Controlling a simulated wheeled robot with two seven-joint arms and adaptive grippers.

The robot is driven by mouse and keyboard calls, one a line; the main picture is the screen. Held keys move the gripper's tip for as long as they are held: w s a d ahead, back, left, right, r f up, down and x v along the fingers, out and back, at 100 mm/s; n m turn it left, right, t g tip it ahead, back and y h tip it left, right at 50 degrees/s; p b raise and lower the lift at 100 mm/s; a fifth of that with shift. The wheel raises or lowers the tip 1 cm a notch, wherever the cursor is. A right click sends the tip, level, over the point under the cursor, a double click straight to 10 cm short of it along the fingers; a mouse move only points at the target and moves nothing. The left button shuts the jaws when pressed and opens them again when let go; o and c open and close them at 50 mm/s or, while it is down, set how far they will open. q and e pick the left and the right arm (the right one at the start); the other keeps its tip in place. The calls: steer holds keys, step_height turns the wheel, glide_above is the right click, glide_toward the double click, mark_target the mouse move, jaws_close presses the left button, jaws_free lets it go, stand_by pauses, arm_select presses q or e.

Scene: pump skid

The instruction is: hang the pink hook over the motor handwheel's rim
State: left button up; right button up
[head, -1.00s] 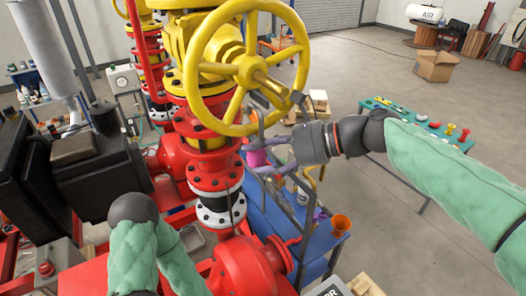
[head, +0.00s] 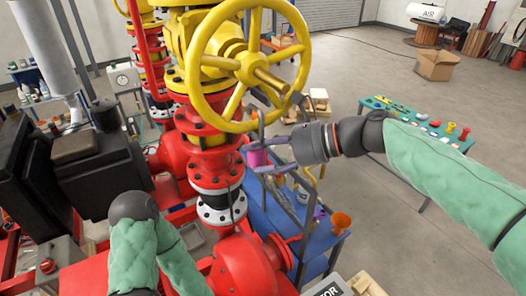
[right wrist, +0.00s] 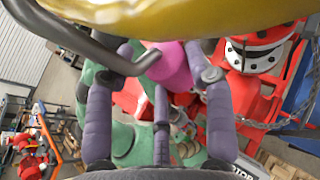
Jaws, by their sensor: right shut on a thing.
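A large yellow handwheel (head: 197,72) faces me on the red and yellow valve stack in the head view. I cannot tell whether it is the motor's handwheel. My right gripper (head: 266,158) is just below its lower right rim, shut on the pink hook (head: 258,158). In the right wrist view the pink body (right wrist: 172,66) sits between the purple fingers (right wrist: 165,100). Its dark grey bent rod passes close under the yellow rim (right wrist: 210,10). Whether rod and rim touch is unclear. My left arm is low at left, its gripper out of view.
A blue cart (head: 285,226) with an orange funnel (head: 341,221) stands below the right gripper. A green table (head: 415,124) with small parts stands right, over open floor.

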steer(key=shift+w+d+f+b, duration=0.1)
steer(key=shift+f+b, duration=0.05)
steer(key=shift+f, duration=0.3)
steer(key=shift+w+d+f+b, duration=0.1)
steer(key=shift+f+b, duration=0.05)
steer(key=shift+f, duration=0.25)
steer(key=shift+a+f, duration=0.15)
steer(key=shift+f, duration=0.2)
steer(key=o, duration=1.3)
steer(key=shift+r, duration=0.1)
